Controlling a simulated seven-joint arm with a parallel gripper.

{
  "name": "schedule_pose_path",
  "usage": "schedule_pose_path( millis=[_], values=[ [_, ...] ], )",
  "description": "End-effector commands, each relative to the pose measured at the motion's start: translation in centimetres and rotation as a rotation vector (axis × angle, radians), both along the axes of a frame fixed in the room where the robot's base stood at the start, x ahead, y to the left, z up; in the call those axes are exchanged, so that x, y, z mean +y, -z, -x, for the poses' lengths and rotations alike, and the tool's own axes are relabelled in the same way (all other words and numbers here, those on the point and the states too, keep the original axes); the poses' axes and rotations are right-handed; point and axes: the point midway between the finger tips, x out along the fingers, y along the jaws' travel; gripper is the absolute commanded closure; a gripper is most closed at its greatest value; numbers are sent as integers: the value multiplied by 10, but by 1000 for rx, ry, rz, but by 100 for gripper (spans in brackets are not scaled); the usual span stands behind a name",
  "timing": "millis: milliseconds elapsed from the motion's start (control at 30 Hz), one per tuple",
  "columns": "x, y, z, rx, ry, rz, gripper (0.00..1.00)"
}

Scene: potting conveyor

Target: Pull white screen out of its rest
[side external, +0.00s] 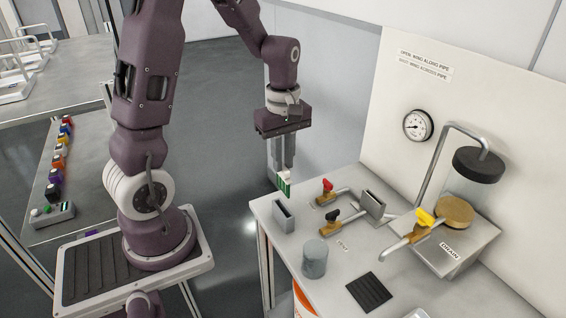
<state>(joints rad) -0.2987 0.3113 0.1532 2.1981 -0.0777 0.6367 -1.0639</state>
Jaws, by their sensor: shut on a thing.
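My gripper (284,167) points straight down near the left edge of the bench and is shut on the white screen (284,184). The screen is a small piece with a white top and a green-and-white striped lower part. It hangs upright above a grey slotted holder (283,215), which looks like its rest. The screen's lower end appears clear of the holder, with a gap between them. A second grey slotted holder (373,205) stands further right on the pipework.
Red (327,185) and black (332,215) valve handles stand near the holders, and a yellow one (425,217) is to the right. A grey cup (314,258) and black ribbed mat (369,291) occupy the front. A glass vessel (467,187) stands at right.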

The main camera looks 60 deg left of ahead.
Motion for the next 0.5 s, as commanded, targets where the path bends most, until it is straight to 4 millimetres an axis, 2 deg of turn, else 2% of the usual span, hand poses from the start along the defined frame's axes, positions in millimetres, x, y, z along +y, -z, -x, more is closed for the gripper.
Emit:
schedule_pose_path(
  millis=[500],
  values=[
    [0, -50, 0, -1, 1, 0, 100]
  ],
)
